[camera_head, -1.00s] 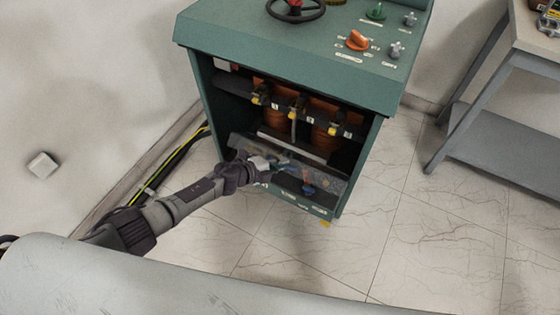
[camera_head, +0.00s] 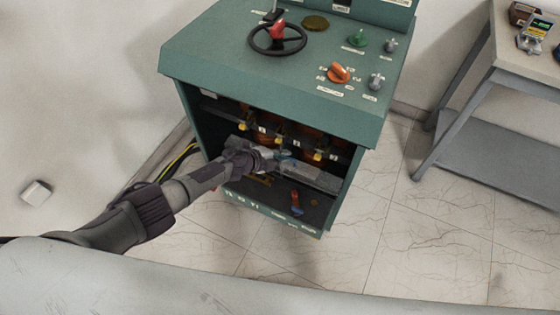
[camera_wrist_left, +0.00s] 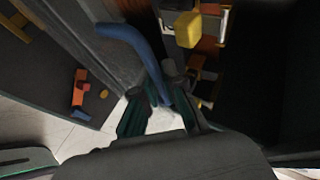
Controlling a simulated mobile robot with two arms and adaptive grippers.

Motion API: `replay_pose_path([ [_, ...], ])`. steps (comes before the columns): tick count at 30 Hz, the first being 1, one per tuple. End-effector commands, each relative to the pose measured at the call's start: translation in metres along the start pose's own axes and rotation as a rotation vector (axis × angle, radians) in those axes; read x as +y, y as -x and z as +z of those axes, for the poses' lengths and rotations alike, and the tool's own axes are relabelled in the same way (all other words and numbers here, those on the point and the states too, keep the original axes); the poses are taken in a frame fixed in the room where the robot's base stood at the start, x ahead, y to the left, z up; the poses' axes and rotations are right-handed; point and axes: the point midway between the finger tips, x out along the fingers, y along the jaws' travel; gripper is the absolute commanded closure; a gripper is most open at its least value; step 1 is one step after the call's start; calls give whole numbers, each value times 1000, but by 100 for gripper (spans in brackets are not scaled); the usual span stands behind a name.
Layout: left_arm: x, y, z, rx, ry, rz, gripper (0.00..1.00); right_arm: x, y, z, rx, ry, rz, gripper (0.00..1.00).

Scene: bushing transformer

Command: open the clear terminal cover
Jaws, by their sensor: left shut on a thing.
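The clear terminal cover (camera_head: 318,178) is a grey see-through panel in the open front of the green cabinet (camera_head: 265,62). It is tilted, and my gripper partly hides it. My left gripper (camera_head: 275,158) reaches into the cabinet at the cover's upper edge. In the left wrist view, my left gripper's fingers (camera_wrist_left: 163,112) close around the lower end of a curved blue handle (camera_wrist_left: 128,42). A grey panel, seemingly the cover (camera_wrist_left: 85,35), lies beside the handle. My right gripper is not in view.
Yellow-tipped terminals (camera_head: 318,155) sit behind the cover. An orange-and-blue part (camera_head: 296,203) stands on the cabinet floor. A handwheel (camera_head: 278,38) and knobs are on top. A grey workbench (camera_head: 480,110) stands right, with clear tiled floor between.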

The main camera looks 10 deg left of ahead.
Motion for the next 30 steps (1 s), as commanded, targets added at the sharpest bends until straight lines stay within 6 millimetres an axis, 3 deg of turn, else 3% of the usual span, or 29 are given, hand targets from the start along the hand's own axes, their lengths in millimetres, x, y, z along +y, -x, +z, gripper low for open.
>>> replay_pose_path([
  [6, -5, -9, 2, 2, 4, 3, 100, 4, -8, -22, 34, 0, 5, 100],
  [16, -10, -11, 4, 1, 3, 2, 100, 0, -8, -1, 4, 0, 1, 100],
  [23, -10, -11, 4, 0, 4, 2, 100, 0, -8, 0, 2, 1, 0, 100],
  [24, -10, -11, 4, 0, 4, 2, 86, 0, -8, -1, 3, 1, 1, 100],
  [27, -10, -11, 4, 0, 3, 3, 70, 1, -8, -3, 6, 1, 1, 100],
  [28, -10, -11, 4, 0, 3, 3, 65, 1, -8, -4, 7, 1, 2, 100],
  [30, -9, -11, 4, 0, 2, 3, 65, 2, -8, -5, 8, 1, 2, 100],
])
